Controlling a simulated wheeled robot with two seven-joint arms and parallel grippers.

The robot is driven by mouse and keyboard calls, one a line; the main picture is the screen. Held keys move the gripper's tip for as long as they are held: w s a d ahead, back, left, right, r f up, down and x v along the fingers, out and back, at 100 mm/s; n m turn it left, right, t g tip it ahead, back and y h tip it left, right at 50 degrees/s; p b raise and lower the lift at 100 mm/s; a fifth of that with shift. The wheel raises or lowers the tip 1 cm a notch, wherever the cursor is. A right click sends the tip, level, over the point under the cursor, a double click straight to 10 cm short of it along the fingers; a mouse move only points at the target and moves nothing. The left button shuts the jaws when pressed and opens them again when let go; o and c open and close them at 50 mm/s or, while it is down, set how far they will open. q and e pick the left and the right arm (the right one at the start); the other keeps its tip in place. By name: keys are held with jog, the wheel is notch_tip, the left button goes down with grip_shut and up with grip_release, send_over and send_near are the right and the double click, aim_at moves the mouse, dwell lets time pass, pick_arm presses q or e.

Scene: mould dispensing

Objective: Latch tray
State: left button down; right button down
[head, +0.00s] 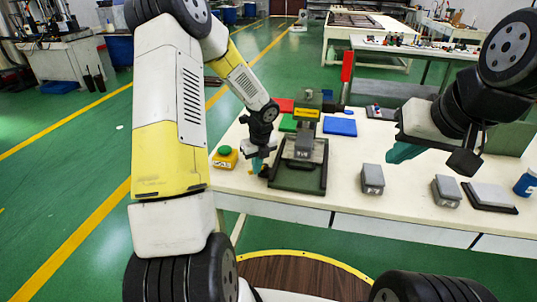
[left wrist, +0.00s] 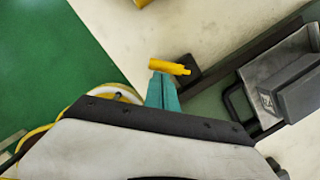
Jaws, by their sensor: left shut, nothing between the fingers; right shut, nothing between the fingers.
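A green dispensing machine (head: 299,178) stands on the table. A grey block (head: 304,144) sits in it; the left wrist view also shows the block (left wrist: 292,88), on a grey tray with a black handle (left wrist: 234,108). A small yellow lever (left wrist: 169,67) on a black mount sticks out beside the machine's base. My left gripper (head: 257,164) is shut and empty at the machine's left side. In the left wrist view its teal fingertips (left wrist: 162,88) are right by the lever; I cannot tell whether they touch it. My right gripper (head: 402,153) is shut and empty above the table.
A yellow box with a green button (head: 225,158) stands left of the machine. Grey blocks (head: 372,179) (head: 446,191), a dark-edged plate (head: 490,196) and a blue bottle (head: 526,183) are on the right. A blue pad (head: 340,127) lies behind. The table's front edge is close.

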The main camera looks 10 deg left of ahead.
dwell(0.3)
pick_arm(q)
jog(key=shift+w+a+f+m, duration=0.25)
jog(key=shift+w+a+m, duration=0.2)
jog(key=shift+a+m, duration=0.2)
jog(key=shift+w+a, duration=0.1)
jog(key=shift+a, duration=0.1)
jog(key=shift+d+f, duration=0.1)
jog(key=shift+d, duration=0.05)
